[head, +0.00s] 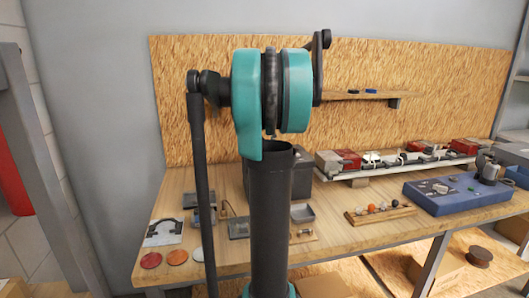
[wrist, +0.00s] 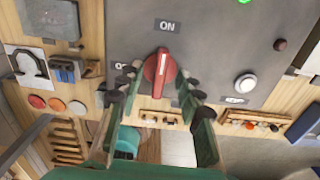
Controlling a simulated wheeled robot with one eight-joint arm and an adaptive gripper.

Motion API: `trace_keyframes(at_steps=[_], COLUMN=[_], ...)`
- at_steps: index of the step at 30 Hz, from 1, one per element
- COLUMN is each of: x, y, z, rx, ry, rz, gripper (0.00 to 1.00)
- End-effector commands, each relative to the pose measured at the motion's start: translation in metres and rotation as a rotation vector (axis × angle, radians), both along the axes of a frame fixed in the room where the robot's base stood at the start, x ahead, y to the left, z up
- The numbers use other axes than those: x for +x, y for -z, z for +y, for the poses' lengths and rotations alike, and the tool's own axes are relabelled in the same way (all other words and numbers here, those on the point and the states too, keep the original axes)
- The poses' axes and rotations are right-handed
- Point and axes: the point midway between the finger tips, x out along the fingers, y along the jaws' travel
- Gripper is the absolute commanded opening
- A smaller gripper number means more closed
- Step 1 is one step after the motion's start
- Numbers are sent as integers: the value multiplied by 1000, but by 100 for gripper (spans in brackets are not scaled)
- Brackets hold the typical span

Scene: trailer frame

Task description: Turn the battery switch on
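The battery switch is a red rotary knob (wrist: 160,66) on a grey panel (wrist: 215,45) in the wrist view. Its handle stands nearly upright in the picture, with a pale line pointing up toward the ON label (wrist: 167,26). A second label at its left is partly hidden by a finger. My gripper (wrist: 157,78) is open, one finger left and one right of the knob. A gap shows on both sides near the handle; contact lower down is unclear. In the head view my arm hides the switch and gripper; only part of a dark box (head: 302,186) shows behind it.
The panel also carries a white button (wrist: 246,83), a dark red button (wrist: 280,45) and a lit green lamp (wrist: 244,2). On the wooden bench (head: 345,238) are coloured discs (head: 177,257), a small ball rack (head: 380,215) and a blue case (head: 450,196).

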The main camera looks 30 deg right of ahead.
Motion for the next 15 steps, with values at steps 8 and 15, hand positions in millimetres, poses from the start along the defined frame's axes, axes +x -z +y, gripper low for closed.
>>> trace_keyframes(at_steps=[8,15], x=[0,0], y=[-20,-38], z=[0,0], rx=[0,0], ry=[0,0], rz=[0,0], gripper=[36,36])
